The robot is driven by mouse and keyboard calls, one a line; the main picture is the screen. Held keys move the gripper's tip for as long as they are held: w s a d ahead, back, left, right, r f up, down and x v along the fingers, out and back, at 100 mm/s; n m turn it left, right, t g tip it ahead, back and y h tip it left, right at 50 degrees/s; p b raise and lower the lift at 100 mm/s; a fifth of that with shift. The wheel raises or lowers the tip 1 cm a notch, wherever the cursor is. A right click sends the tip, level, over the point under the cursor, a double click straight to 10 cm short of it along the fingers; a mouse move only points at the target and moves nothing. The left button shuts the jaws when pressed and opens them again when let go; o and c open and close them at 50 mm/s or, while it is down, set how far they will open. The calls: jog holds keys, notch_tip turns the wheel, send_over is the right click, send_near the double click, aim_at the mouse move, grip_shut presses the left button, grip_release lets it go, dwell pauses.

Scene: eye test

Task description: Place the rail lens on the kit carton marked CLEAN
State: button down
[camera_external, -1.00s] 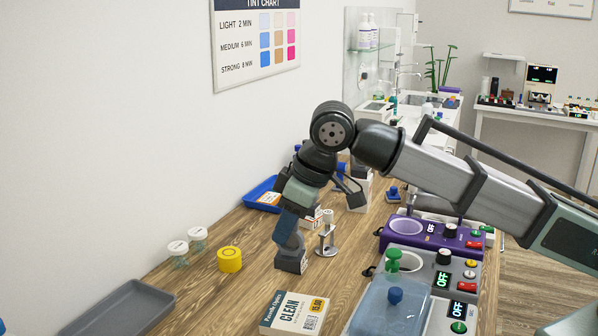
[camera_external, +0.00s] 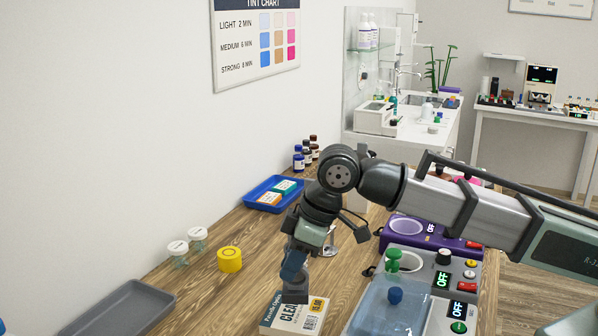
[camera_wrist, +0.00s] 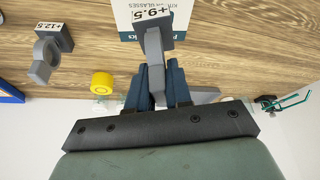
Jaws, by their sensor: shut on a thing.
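My gripper (camera_external: 293,264) points down with its dark blue fingers, which also show in the wrist view (camera_wrist: 158,78). It is shut on the rail lens (camera_external: 295,291), a grey piece whose square foot is labelled +9.5 in the wrist view (camera_wrist: 153,45). Its upper part is hidden between the fingers. The kit carton (camera_external: 306,320) is a flat cream and teal box marked CLEAN, partly covered by the lens foot. The carton also shows at the top of the wrist view (camera_wrist: 128,28). The foot is over the carton's wall-side edge; I cannot tell whether it touches.
Another grey lens marked +12.5 (camera_wrist: 48,52) stands on the wooden table. A yellow tub (camera_external: 230,260), two white-lidded jars (camera_external: 187,245) and a grey tray (camera_external: 118,308) are on the left. A blue tray (camera_external: 262,197) is behind. Devices (camera_external: 440,262) stand right of the carton.

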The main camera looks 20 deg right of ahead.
aim_at(292, 288)
jog(key=shift+f, duration=1.55)
jog(key=shift+f, duration=0.15)
jog(key=c, duration=1)
grip_release()
jog(key=shift+c, duration=0.2)
jog(key=v, duration=1.2)
jog(key=shift+d, duration=0.1)
